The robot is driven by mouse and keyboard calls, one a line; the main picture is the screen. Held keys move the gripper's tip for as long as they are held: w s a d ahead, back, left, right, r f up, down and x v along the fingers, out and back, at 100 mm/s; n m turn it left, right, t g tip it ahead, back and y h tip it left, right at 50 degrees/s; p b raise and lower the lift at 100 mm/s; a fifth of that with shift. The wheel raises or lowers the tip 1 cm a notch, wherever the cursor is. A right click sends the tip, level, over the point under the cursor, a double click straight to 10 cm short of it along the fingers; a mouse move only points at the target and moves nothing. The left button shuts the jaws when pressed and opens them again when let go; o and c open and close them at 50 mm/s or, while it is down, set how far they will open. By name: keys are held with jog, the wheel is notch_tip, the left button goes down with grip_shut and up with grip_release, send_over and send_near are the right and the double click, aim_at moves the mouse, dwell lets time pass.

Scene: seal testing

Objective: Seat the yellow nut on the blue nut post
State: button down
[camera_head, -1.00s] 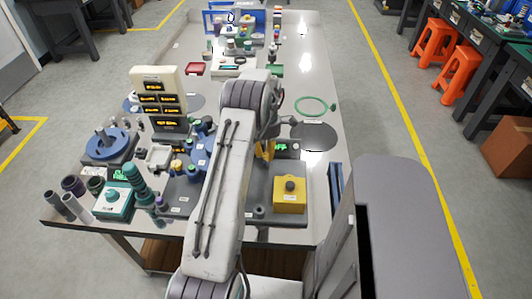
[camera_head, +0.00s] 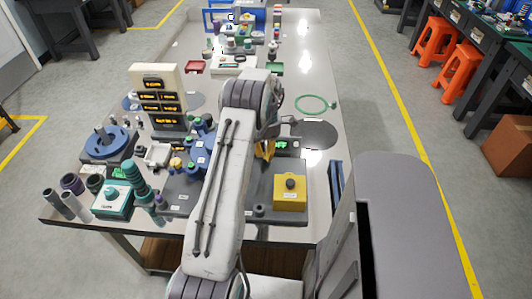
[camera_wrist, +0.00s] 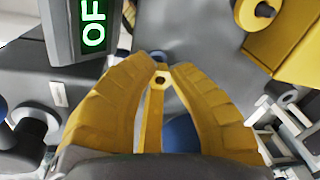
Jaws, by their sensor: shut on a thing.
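My gripper (camera_wrist: 162,72) has thick yellow fingers that close on a small yellow nut (camera_wrist: 160,78) with a dark hole. A narrow yellow strip runs below the nut between the fingers. In the head view, my gripper (camera_head: 265,149) shows as a small yellow patch beside my arm, over the dark plate, and the nut cannot be made out. A rounded blue thing (camera_wrist: 182,134) lies behind the fingers in the wrist view, mostly hidden. I cannot tell whether it is the blue nut post. No contact between the nut and a post is visible.
A dark box with a green lit display (camera_wrist: 93,22) stands close left of the fingers. A yellow block with a round knob (camera_head: 290,192) stands on the plate at right. Blue parts (camera_head: 197,155) crowd the left of my arm. A dark disc (camera_head: 314,134) lies farther right.

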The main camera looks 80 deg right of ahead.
jog(key=shift+f, duration=0.5)
dwell(0.6)
jog(key=c, duration=1.2)
grip_release()
jog(key=shift+r, duration=0.1)
notch_tip(320, 180, up, 9)
jog(key=p, duration=0.5)
jog(key=shift+s, duration=0.1)
